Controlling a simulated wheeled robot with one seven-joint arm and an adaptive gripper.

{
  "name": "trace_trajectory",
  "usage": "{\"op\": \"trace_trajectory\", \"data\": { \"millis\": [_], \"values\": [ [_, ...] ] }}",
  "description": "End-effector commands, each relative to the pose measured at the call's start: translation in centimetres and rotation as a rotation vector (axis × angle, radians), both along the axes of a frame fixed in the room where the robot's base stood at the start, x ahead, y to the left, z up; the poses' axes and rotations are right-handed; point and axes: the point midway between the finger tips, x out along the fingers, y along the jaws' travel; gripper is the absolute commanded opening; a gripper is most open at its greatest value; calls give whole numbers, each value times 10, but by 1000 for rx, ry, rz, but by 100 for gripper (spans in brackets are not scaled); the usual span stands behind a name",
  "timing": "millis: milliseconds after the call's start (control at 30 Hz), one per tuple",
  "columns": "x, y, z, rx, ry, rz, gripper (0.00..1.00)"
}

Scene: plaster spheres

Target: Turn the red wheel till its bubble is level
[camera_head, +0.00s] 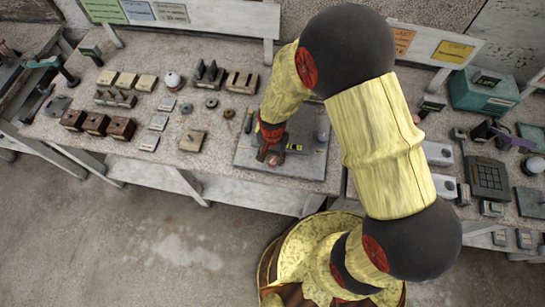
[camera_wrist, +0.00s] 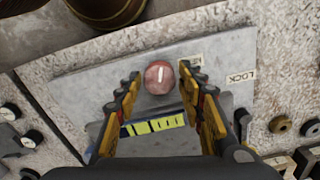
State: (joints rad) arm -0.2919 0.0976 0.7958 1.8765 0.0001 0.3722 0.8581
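The red wheel (camera_wrist: 159,77) is a small round reddish knob with a white mark on its face, on a grey plate (camera_wrist: 85,82). A yellow-green vial with dark lines (camera_wrist: 152,126) lies beside it, nearer my wrist; I cannot make out where its bubble sits. My gripper (camera_wrist: 160,72) is open, with one finger on each side of the wheel and a small gap showing on both sides. In the head view my gripper (camera_head: 269,154) points down over the plate (camera_head: 312,166), the vial (camera_head: 293,147) is just right of it, and the wheel is mostly hidden.
White tags, one reading LOCK (camera_wrist: 240,76), are right of the wheel in the wrist view. A grey cylinder (camera_head: 323,130) stands on the plate's right side. Wooden blocks (camera_head: 97,124), small plates and rings fill the bench to the left; a keypad (camera_head: 487,178) and teal box (camera_head: 484,91) stand right.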

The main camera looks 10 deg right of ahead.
Motion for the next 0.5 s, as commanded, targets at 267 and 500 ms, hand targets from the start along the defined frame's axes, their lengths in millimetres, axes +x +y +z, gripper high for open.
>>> {"op": "trace_trajectory", "data": {
  "millis": [267, 500],
  "values": [
    [2, 1, 48, 1, -6, 0, 39],
    [1, 1, 93, 1, -4, 0, 39]
  ]
}}
